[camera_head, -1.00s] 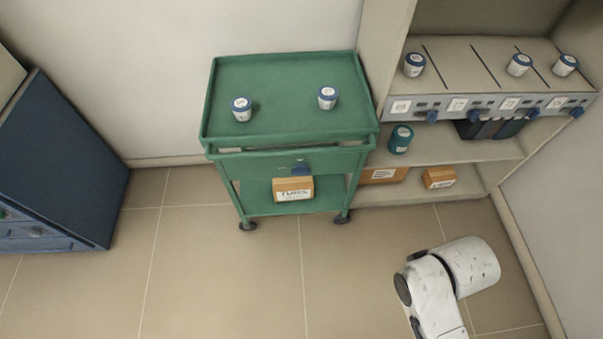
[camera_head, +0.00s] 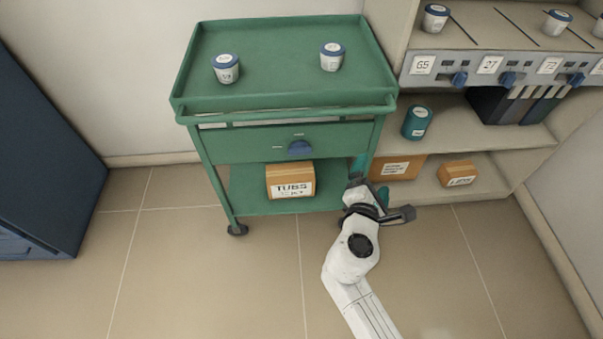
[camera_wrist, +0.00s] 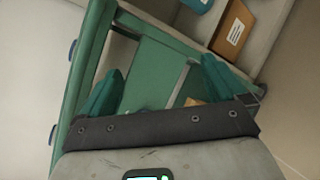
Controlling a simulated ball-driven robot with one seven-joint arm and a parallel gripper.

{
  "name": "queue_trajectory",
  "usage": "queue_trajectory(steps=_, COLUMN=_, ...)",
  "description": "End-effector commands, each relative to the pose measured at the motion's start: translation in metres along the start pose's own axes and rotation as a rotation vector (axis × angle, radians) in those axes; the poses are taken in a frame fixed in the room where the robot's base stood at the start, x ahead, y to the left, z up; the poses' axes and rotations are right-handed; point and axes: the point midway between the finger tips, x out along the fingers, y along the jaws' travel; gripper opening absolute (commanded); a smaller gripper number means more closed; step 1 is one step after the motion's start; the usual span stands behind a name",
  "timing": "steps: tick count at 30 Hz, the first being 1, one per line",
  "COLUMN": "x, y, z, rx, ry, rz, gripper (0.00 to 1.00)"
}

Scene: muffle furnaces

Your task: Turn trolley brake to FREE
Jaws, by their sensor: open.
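The green trolley (camera_head: 287,84) stands against the wall. Its blue brake knob (camera_head: 300,148) sits on the front panel, with small pale marks to its left and above it, too small to read. My gripper (camera_head: 371,181) is open and empty, low by the trolley's front right leg, to the right of and below the knob, apart from it. In the wrist view, the teal fingers of my gripper (camera_wrist: 162,75) are spread, with the green trolley frame (camera_wrist: 150,72) beyond them. Two small blue shapes show at the trolley's left edge there; I cannot tell which is the knob.
Two blue-lidded jars (camera_head: 226,69) (camera_head: 332,56) stand on the trolley top. A TUBS box (camera_head: 290,182) sits on its lower shelf. Right of it, shelving (camera_head: 480,160) holds a teal jar (camera_head: 417,122), boxes and a knobbed panel. A dark blue cabinet (camera_head: 40,150) is left. Front floor is clear.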

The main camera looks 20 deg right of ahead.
Motion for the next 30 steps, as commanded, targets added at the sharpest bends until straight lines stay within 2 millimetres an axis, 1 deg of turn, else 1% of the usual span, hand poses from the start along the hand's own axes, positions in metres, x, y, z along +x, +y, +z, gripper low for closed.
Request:
queue_trajectory(steps=1, x=0.008, y=-0.004, z=-0.033, rx=-0.114, ry=0.002, rz=0.070, gripper=0.98)
queue_trajectory(steps=2, x=0.009, y=0.001, z=-0.046, rx=-0.190, ry=0.002, rz=0.116, gripper=0.98)
queue_trajectory(steps=3, x=0.010, y=0.007, z=-0.065, rx=-0.289, ry=0.001, rz=0.174, gripper=0.98)
queue_trajectory(steps=5, x=0.010, y=0.014, z=-0.092, rx=-0.429, ry=0.000, rz=0.255, gripper=0.98)
queue_trajectory(steps=6, x=0.009, y=0.018, z=-0.109, rx=-0.516, ry=-0.002, rz=0.304, gripper=0.98)
queue_trajectory(steps=9, x=0.005, y=0.025, z=-0.145, rx=-0.695, ry=-0.007, rz=0.405, gripper=0.98)
queue_trajectory(steps=12, x=0.002, y=0.029, z=-0.168, rx=-0.813, ry=-0.011, rz=0.468, gripper=0.98)
queue_trajectory(steps=16, x=0.001, y=0.033, z=-0.180, rx=-0.877, ry=-0.015, rz=0.504, gripper=0.98)
queue_trajectory(steps=20, x=0.010, y=0.038, z=-0.182, rx=-0.882, ry=-0.016, rz=0.507, gripper=0.98)
queue_trajectory(steps=23, x=0.024, y=0.045, z=-0.185, rx=-0.880, ry=-0.016, rz=0.507, gripper=0.98)
queue_trajectory(steps=30, x=0.063, y=0.063, z=-0.193, rx=-0.878, ry=-0.016, rz=0.504, gripper=0.98)
